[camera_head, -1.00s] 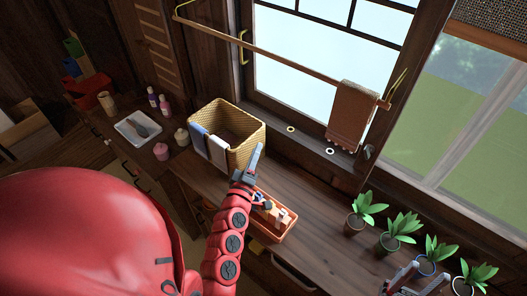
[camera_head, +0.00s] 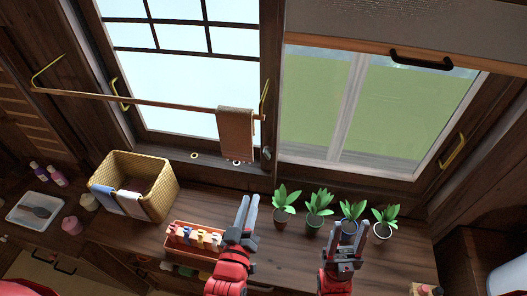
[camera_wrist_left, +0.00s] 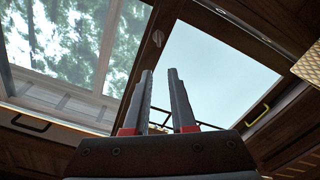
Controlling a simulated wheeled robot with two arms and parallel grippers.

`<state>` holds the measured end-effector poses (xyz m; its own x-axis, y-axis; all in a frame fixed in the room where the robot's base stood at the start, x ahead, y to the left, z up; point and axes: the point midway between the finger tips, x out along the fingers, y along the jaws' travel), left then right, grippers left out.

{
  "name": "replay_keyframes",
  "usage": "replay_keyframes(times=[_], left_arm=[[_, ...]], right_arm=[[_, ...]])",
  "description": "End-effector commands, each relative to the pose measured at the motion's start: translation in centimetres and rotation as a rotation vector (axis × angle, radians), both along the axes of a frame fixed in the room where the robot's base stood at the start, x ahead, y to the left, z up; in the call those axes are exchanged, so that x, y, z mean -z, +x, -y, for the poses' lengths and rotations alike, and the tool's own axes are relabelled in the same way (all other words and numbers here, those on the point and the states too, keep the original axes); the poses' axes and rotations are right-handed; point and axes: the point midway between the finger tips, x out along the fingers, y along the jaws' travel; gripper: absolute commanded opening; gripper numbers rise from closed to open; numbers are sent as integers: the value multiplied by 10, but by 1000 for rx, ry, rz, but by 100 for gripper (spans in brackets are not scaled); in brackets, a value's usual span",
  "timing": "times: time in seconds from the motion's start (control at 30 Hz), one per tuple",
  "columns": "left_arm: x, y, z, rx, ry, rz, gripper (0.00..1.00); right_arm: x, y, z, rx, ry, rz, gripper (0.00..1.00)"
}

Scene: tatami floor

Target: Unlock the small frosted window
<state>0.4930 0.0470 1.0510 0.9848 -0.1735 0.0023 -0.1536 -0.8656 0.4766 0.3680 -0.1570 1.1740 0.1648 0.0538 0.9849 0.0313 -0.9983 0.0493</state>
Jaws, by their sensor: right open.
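The frosted window (camera_head: 180,58) is a pale pane with dark bars at the upper left in the head view; its pale pane also shows in the left wrist view (camera_wrist_left: 215,70). A small metallic latch (camera_head: 266,153) is on the frame at its lower right corner, and also shows in the left wrist view (camera_wrist_left: 158,38). My left gripper (camera_head: 247,202) is below the latch, apart from it, pointing up. Its two fingers (camera_wrist_left: 160,73) stand apart with nothing between them. My right gripper (camera_head: 348,230) is open and empty in front of the potted plants.
Several potted plants (camera_head: 318,208) line the counter on the right. A wicker basket (camera_head: 157,180) and an orange tray of small bottles (camera_head: 178,252) stand on the left. A rail (camera_head: 150,102) with a brown towel (camera_head: 236,135) crosses the frosted window, close to the latch.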

Motion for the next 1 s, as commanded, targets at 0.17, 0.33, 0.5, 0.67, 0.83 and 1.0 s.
replay_keyframes(times=[0.17,0.33,0.5,0.67,0.83,1.0], left_arm=[[-1,11,5,4,9,0,24],[-4,42,10,2,9,0,24],[-5,80,16,2,10,2,24],[-6,111,21,3,8,1,24],[-5,140,26,3,9,1,24],[-1,159,30,2,10,-3,24]], right_arm=[[-4,0,0,0,0,0,50],[-14,0,0,0,0,0,50],[-29,0,0,0,0,0,50],[-42,0,0,0,0,0,50],[-54,0,0,0,0,0,50],[-61,0,0,0,0,0,50]])
